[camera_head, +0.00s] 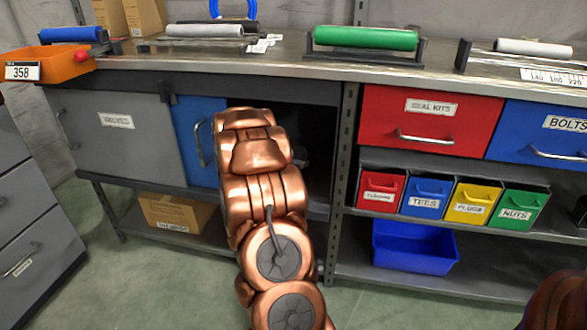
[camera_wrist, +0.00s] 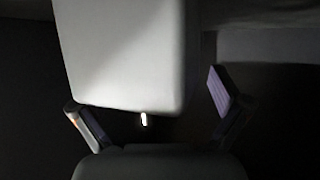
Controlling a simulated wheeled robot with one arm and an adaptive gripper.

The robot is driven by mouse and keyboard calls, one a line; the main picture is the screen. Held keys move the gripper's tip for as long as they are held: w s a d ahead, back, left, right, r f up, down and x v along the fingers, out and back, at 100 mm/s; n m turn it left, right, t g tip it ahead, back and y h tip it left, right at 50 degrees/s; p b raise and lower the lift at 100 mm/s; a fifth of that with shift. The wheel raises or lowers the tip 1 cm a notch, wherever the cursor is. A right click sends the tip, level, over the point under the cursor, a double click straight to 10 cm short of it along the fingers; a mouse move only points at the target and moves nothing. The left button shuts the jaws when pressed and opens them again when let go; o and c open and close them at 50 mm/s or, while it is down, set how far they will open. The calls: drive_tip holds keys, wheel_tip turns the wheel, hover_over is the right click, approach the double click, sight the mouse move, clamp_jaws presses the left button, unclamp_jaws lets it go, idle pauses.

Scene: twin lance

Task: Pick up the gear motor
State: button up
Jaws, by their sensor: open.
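My copper arm reaches into the dark open bay of the cabinet (camera_head: 318,170) in the head view, and its end is hidden there. In the wrist view my gripper (camera_wrist: 148,100) is open, with one finger at the lower left and one at the right. A large pale grey block with rounded corners (camera_wrist: 125,50) fills the upper middle, its near end between the fingers. A gap shows between it and the right finger; contact at the left is unclear. I cannot tell whether this block is the gear motor. No gear motor is recognisable in the head view.
The grey VALVES door (camera_head: 115,135) and blue door (camera_head: 203,140) stand left of the open bay. A shelf post (camera_head: 345,150) and red SEAL KITS drawer (camera_head: 428,120) are right of it. The workbench (camera_head: 280,62) lies above. Inside the bay it is very dark.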

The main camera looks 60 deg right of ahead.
drive_tip(key=shift+a+f, duration=0.1)
drive_tip(key=c, duration=1.8)
drive_tip(key=shift+o, duration=0.2)
